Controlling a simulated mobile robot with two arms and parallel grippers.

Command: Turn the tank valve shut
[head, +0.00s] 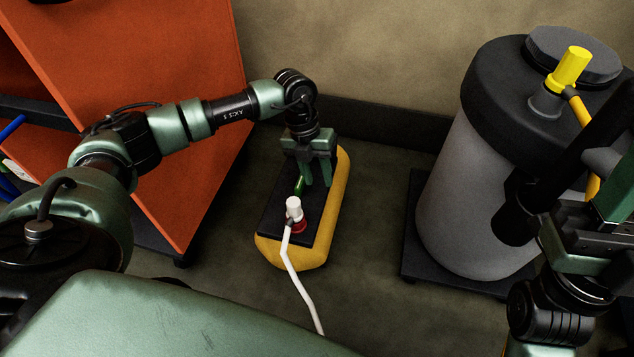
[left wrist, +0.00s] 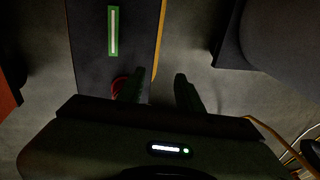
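The tank (head: 333,215) is a low yellow body with a dark top panel (head: 275,215), on the floor in the middle of the head view. A white fitting (head: 293,205) stands at its near end, with a red part (head: 299,226) at its base that may be the valve. The red part also shows in the left wrist view (left wrist: 118,87), partly hidden by a finger. My left gripper (head: 318,180) points down over the tank, behind the white fitting. Its fingers are apart with nothing seen between them, also in the left wrist view (left wrist: 160,90). My right gripper's fingers are unclear at the right edge.
A white hose (head: 297,277) runs from the fitting toward the front. A green-framed strip (left wrist: 113,30) is on the top panel. A large grey drum (head: 460,200) with a yellow fitting (head: 570,66) stands right. An orange cabinet (head: 190,100) stands left. Floor between tank and drum is clear.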

